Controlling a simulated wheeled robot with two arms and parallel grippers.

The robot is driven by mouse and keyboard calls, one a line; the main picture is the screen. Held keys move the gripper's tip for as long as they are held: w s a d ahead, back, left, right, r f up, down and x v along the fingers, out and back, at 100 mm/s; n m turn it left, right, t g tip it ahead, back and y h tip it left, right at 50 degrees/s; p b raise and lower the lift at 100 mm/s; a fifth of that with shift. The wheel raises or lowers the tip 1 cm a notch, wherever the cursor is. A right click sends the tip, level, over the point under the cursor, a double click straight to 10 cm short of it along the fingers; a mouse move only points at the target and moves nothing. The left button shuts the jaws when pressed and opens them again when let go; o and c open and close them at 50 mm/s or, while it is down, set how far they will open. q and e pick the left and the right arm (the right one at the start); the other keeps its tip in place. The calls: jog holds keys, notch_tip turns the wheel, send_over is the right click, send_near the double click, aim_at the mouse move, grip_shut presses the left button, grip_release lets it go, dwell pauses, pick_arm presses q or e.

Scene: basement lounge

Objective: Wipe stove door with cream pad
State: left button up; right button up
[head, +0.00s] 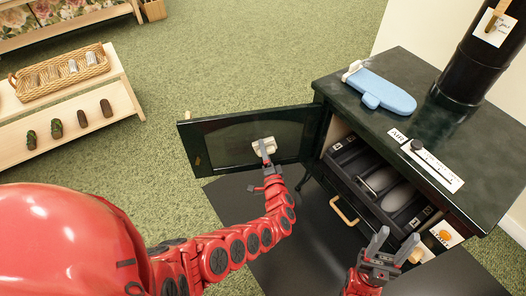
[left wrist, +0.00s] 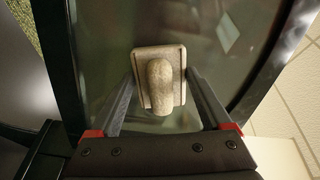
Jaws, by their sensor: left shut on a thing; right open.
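The stove door (head: 222,142) stands swung open to the left of the dark green stove (head: 405,70); it has a black frame and a grey glass panel. The cream pad (head: 268,143), a small block with a rounded grip, lies against the glass, right of its middle. My left gripper (head: 263,156) is shut on the pad. In the left wrist view the fingers flank the cream pad (left wrist: 172,56), with the door glass (left wrist: 105,45) behind it. My right gripper (head: 377,246) is open and empty in front of the stove.
A blue oven mitt (head: 385,92) lies on the stove top beside the black stovepipe (head: 490,55). The open firebox (head: 375,180) shows dark compartments. A wooden shelf (head: 100,90) with a wicker basket (head: 38,88) stands at the left. Green carpet between is clear.

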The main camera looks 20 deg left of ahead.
pick_arm(q)
jog(key=shift+s+a+r+p, duration=0.1)
jog(key=shift+a+r+p, duration=0.1)
jog(key=shift+a+p, duration=0.15)
jog(key=shift+s+a+p, duration=0.45)
jog(key=shift+a+p, duration=0.2)
jog(key=shift+p, duration=0.15)
jog(key=shift+s+a+f+p, duration=0.15)
jog(key=shift+s+a+p, duration=0.25)
jog(key=shift+a, duration=0.2)
